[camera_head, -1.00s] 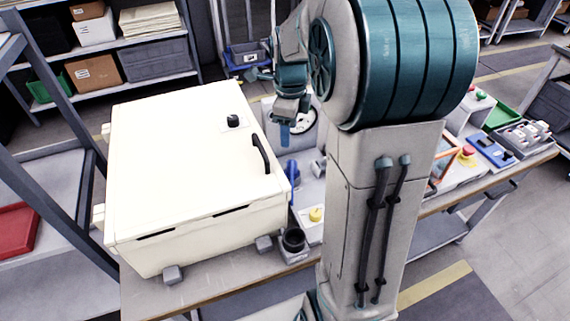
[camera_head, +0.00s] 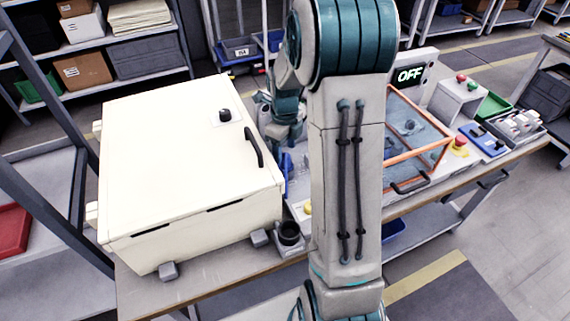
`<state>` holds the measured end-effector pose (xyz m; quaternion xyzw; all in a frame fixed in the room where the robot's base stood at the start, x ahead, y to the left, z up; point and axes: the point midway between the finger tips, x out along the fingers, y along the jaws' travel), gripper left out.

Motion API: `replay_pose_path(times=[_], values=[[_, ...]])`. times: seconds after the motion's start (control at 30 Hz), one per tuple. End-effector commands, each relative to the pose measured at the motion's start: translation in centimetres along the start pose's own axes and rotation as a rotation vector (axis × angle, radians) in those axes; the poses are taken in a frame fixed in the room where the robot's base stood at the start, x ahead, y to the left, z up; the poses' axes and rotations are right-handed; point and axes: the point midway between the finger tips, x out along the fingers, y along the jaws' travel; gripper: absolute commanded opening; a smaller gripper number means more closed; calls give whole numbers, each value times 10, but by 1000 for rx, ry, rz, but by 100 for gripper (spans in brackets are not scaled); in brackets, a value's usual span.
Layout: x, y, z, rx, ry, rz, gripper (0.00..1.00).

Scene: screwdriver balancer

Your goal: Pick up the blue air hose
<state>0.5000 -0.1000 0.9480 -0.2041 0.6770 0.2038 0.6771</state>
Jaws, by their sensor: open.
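A slim blue piece (camera_head: 286,175), which may be the blue air hose, stands between the cream cabinet (camera_head: 180,150) and my arm. It is small and partly hidden, so I cannot tell its full shape. My gripper (camera_head: 285,143) is open, pointing down just above and behind this blue piece, beside the cabinet's right side. My forearm hides the bench area to its right. I cannot tell whether the fingers touch the blue piece.
A black cup-like holder (camera_head: 288,233) and a yellow button (camera_head: 308,208) sit near the bench's front edge. Right of my arm are an orange-framed clear box (camera_head: 418,140), an "OFF" display (camera_head: 409,76) and a red emergency button (camera_head: 460,141). Shelves stand behind.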

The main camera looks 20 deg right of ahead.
Motion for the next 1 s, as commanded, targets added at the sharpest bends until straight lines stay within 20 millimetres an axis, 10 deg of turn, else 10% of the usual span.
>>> replay_pose_path(times=[0.63,0.8,1.0], values=[[47,-2,-1,-1,-1,0,54],[47,-2,-1,-1,-1,0,7],[46,-2,-1,0,-1,0,4]])
